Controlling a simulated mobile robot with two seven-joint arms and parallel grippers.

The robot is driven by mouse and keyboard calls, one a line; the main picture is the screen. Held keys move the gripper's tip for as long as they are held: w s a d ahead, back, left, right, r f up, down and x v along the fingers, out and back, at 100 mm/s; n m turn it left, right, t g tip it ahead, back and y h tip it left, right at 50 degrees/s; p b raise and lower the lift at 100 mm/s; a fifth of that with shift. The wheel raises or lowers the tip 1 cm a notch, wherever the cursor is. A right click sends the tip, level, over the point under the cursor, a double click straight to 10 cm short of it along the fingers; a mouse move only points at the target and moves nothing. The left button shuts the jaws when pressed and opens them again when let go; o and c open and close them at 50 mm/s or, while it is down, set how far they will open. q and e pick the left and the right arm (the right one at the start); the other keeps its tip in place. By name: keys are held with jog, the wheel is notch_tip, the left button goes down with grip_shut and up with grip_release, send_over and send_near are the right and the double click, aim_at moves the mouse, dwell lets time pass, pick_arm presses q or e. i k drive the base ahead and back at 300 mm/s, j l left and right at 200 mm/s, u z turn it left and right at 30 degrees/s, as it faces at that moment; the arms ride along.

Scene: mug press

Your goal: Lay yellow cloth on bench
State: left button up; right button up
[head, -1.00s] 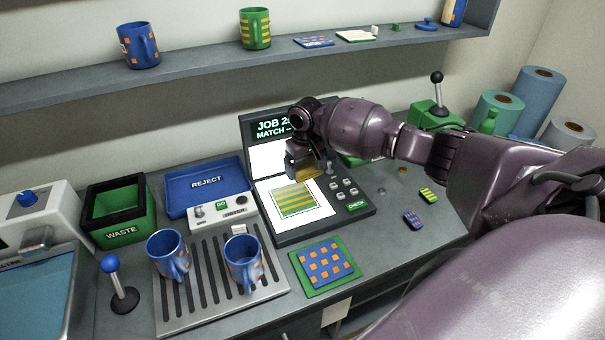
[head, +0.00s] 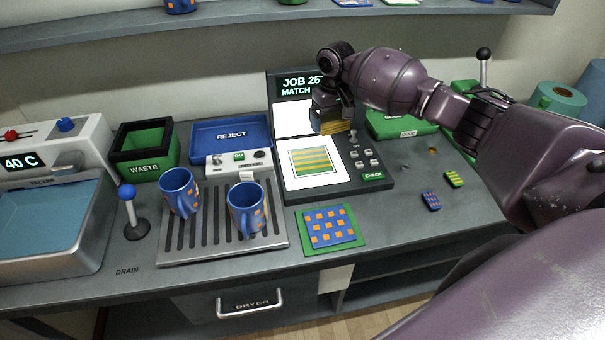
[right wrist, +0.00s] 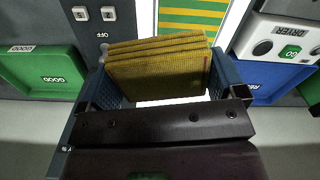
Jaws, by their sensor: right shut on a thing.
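The yellow cloth (right wrist: 160,70) is folded in several layers and held between the fingers of my right gripper (right wrist: 158,85) in the right wrist view. In the head view the cloth (head: 333,127) shows as a small yellow edge under my right gripper (head: 330,112). The gripper is shut on it above the job station (head: 345,185), near its screen. The bench (head: 400,225) runs along the wall below, with bare grey surface at the front right. My left gripper is not in view.
Two blue mugs (head: 180,190) stand on the slatted drain tray (head: 205,250). A blue patterned swatch on a green mat (head: 308,243) lies right of it. A waste bin (head: 143,148), reject tray (head: 205,137), blue-knobbed lever (head: 130,205) and basin (head: 50,215) stand left. Two small tags (head: 431,201) lie right.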

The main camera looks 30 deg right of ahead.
aim_at(388, 221)
jog(key=k+l+u, duration=0.25)
jog(key=k+l, duration=0.25)
jog(key=k+l+u, duration=0.25)
jog(key=k+l, duration=0.15)
jog(key=k, duration=0.2)
